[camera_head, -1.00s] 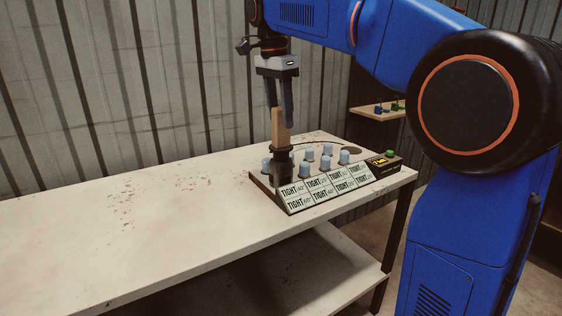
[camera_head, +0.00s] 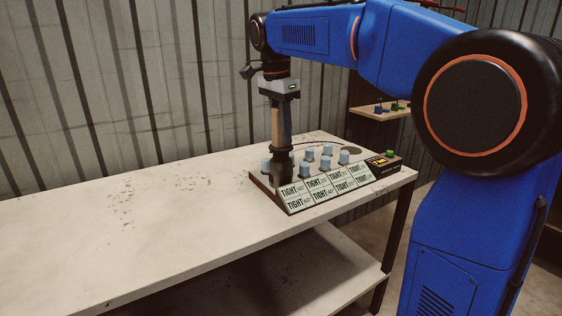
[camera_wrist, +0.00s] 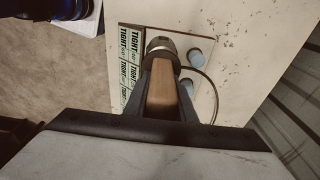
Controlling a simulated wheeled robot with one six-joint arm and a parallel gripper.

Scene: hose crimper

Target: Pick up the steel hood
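The steel hood (camera_head: 283,172) is a dark metal, bell-like end on an upright wooden handle. It stands at the left part of the labelled board on the table. In the wrist view the hood (camera_wrist: 163,45) shows beyond the handle, with its lower rim out of sight. My gripper (camera_head: 280,140) is above the hood, pointing down, its fingers along the handle. In the wrist view the fingers (camera_wrist: 163,85) lie close against both sides of the handle, with no clear gap. The hood still appears to rest on the board.
The board (camera_head: 262,180) carries several light-blue cylinders and rows of "TIGHT" labels. A small box with a green button (camera_head: 389,153) sits at its right end. A dark cable runs behind the cylinders. The table's left side (camera_head: 120,230) is clear. A corrugated wall stands behind.

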